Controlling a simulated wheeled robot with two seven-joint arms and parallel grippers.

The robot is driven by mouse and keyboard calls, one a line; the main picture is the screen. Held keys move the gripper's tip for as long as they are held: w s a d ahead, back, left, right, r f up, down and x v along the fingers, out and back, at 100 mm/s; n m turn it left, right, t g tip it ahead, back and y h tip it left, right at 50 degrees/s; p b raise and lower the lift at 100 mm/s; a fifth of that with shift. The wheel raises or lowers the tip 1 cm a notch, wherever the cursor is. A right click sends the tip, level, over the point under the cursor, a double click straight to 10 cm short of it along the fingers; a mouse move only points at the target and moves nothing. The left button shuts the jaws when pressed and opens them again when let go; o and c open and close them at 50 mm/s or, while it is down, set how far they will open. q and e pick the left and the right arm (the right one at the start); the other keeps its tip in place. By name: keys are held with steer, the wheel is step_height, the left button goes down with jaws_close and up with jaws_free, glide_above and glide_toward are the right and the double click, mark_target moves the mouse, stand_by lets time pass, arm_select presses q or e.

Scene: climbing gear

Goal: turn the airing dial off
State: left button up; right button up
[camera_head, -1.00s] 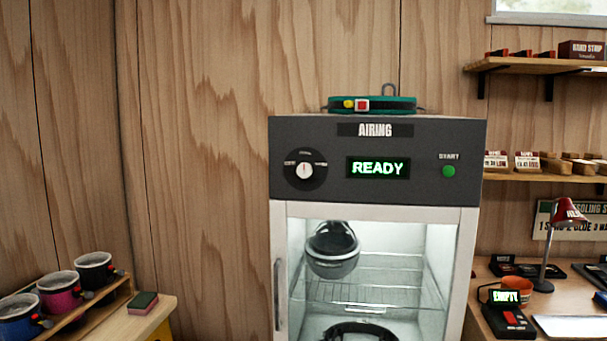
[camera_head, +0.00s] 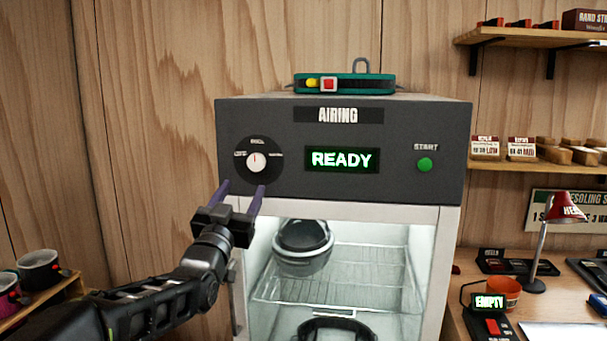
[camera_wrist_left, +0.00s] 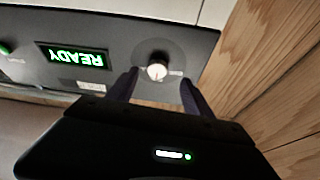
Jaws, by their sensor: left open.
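The airing dial (camera_head: 257,161) is a white knob on a round black plate at the left of the dark airing cabinet front (camera_head: 400,130). Its red mark points up, towards the top label; an OFF label sits to its left. My left gripper (camera_head: 240,190) is open, with its purple fingers just below the dial and pointing up at it. In the left wrist view the dial (camera_wrist_left: 157,71) shows ahead of the gap between the fingertips (camera_wrist_left: 160,82), slightly beyond them. Nothing is between the fingers. My right gripper is not in view.
The display (camera_head: 341,159) reads READY, with a green START button (camera_head: 425,164) to its right. A teal strap with buckle (camera_head: 345,85) lies on top of the cabinet. A helmet (camera_head: 303,245) sits inside the lit cabinet. A desk with a red lamp (camera_head: 567,208) stands at the right.

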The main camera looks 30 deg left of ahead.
mark_target(255, 165)
arm_select(q)
steer(key=shift+t, duration=0.3)
steer(key=p+x, duration=0.1)
steer(key=x, duration=0.2)
steer(key=p+x, duration=0.2)
steer(key=x, duration=0.2)
steer(key=shift+w+d+r+p, duration=0.1)
steer(key=shift+r+p, duration=0.2)
steer(key=shift+r, duration=0.2)
steer(key=shift+w, duration=0.3)
steer(key=shift+c, duration=0.3)
jaws_close()
